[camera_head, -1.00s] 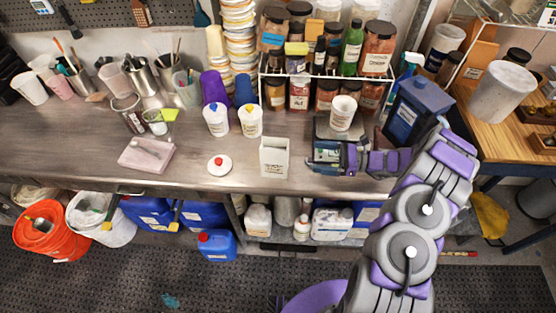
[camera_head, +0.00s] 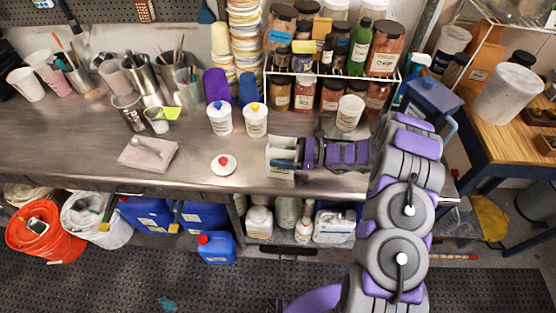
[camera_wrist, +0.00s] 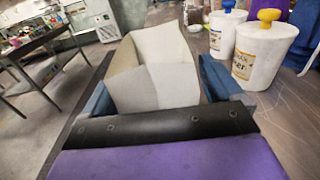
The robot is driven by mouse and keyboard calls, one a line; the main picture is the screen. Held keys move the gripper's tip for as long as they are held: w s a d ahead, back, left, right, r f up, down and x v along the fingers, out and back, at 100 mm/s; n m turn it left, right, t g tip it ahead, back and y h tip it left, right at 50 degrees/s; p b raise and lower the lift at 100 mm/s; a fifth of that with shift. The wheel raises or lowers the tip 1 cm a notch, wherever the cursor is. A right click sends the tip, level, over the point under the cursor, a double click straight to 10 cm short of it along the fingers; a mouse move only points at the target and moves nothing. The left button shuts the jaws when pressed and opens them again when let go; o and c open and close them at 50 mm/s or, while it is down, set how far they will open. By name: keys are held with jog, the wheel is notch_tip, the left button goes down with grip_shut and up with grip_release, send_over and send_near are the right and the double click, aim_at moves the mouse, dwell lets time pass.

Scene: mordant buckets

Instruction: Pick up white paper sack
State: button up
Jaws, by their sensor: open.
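The white paper sack (camera_head: 282,172) stands upright on the bench near its front edge. My gripper (camera_head: 284,153) is at the sack in the head view, with its jaws around the upper part and partly hiding it. In the wrist view the sack (camera_wrist: 155,68) fills the middle, its open top and pale inside showing. The gripper's blue fingers (camera_wrist: 218,78) lie on either side of it, open. Whether they touch the sack's walls I cannot tell.
Two white tubs (camera_head: 220,119) with blue and yellow knobs stand behind the sack. A white disc with a red knob (camera_head: 223,164) lies to its left. A rack of jars (camera_head: 330,80) is behind. The bench front left is fairly clear.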

jog(key=shift+a, duration=0.45)
jog(key=shift+d+r, duration=0.2)
jog(key=shift+d, duration=0.85)
jog(key=shift+c, duration=1.2)
jog(key=shift+a+f, duration=0.1)
jog(key=shift+a, duration=0.9)
jog(key=c, duration=0.6)
jog(key=shift+d, duration=0.3)
jog(key=shift+c, duration=1.4)
jog(key=shift+w+d, duration=0.1)
jog(key=shift+d, duration=0.35)
jog(key=shift+c, duration=0.7)
